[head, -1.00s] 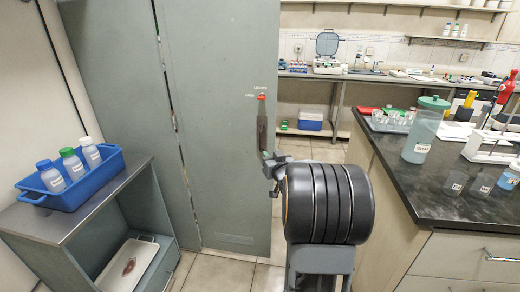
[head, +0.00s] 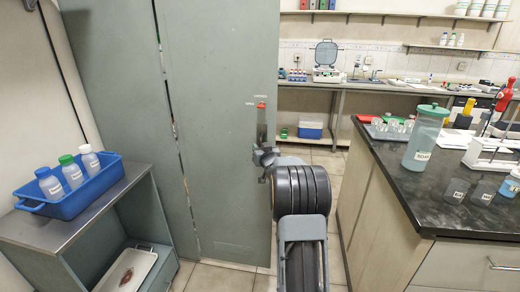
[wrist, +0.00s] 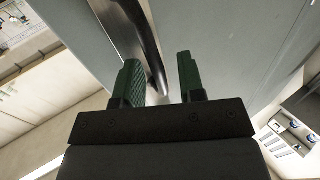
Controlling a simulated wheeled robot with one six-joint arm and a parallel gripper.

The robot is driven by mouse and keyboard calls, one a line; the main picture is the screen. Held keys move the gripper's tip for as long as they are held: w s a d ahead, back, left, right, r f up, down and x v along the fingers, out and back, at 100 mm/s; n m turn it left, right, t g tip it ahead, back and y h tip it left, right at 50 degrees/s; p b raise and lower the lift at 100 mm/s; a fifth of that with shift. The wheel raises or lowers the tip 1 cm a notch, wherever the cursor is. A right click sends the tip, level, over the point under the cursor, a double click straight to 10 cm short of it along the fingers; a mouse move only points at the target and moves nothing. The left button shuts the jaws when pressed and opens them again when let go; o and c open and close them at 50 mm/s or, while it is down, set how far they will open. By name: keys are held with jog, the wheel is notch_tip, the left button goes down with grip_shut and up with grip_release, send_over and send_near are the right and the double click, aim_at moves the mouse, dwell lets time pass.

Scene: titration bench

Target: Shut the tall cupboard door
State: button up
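The tall grey-green cupboard door (head: 215,120) stands in the left middle of the head view, a dark gap along its left edge. In the wrist view, the curved handle (wrist: 137,35) runs down to the space between my gripper's two green fingers (wrist: 160,78), nearer the left one. The fingers are apart; contact with the handle cannot be told.
A black-topped bench (head: 400,165) with a green-lidded bottle (head: 425,137) is at right. Tiled floor shows between door and bench. A blue box (head: 310,130) sits behind.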

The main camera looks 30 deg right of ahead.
jog(key=shift+w, duration=0.15)
jog(key=shift+c, duration=0.3)
grip_shut()
